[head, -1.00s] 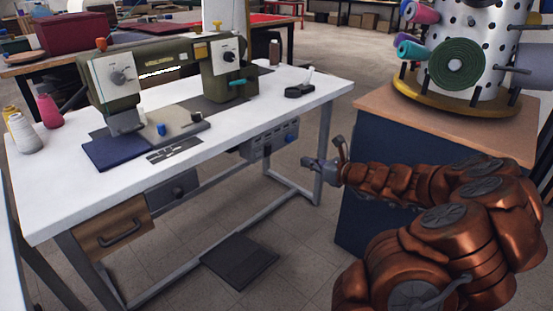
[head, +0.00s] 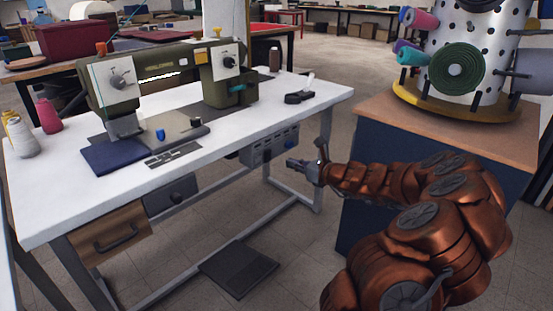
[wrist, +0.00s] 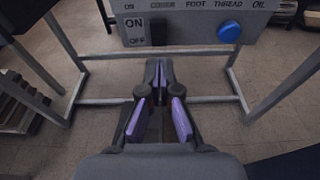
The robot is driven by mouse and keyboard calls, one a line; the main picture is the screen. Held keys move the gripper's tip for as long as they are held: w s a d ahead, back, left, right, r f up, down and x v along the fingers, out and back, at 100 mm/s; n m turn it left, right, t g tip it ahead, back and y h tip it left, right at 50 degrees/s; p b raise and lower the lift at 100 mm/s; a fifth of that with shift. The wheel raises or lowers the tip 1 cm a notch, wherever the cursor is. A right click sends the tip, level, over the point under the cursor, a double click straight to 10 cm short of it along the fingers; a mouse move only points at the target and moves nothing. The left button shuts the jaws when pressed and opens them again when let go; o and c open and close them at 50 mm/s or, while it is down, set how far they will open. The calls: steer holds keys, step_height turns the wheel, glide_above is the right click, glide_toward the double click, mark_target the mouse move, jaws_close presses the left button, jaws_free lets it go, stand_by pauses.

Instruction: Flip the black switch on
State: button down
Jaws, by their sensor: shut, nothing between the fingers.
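A grey control box (head: 270,148) hangs under the front right of the white sewing table (head: 230,140). In the wrist view the box (wrist: 190,34) fills the top, with printed ON and OFF labels. A small dark piece (wrist: 158,31) beside these labels looks like the black switch; its position is hard to tell. A round blue button (wrist: 229,31) sits to its right. My gripper (head: 291,163) is just below and right of the box, apart from it. In the wrist view my gripper (wrist: 161,64) has its fingertips together and empty, below the box's lower edge.
A sewing machine (head: 160,70) stands on the table. A wooden drawer (head: 108,233) and a dark unit (head: 171,195) hang under its front left. A floor pedal (head: 238,265) lies beneath. A blue cabinet (head: 358,175) with a wooden top stands right, close to my arm.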

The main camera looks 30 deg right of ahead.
mark_target(269, 154)
steer(key=x, duration=0.2)
steer(key=b+x, duration=0.1)
steer(key=x, duration=0.1)
steer(key=r+x, duration=0.1)
steer(key=x, duration=0.2)
steer(key=shift+w+f+b, duration=0.1)
steer(key=shift+w+b, duration=0.05)
steer(key=shift+b, duration=0.25)
steer(key=shift+w+a, duration=0.1)
steer(key=shift+w, duration=0.15)
steer(key=shift+r+p, duration=0.25)
steer(key=shift+p, duration=0.1)
steer(key=p, duration=0.3)
steer(key=shift+w+a+r+g, duration=0.1)
steer(key=shift+w+r+g, duration=0.2)
steer(key=shift+g, duration=0.1)
steer(key=shift+f+b, duration=0.3)
steer(key=p+v, duration=0.4)
steer(key=v, duration=1)
steer(key=shift+r, duration=0.35)
steer(key=shift+w+a, duration=0.1)
steer(key=shift+a, duration=0.05)
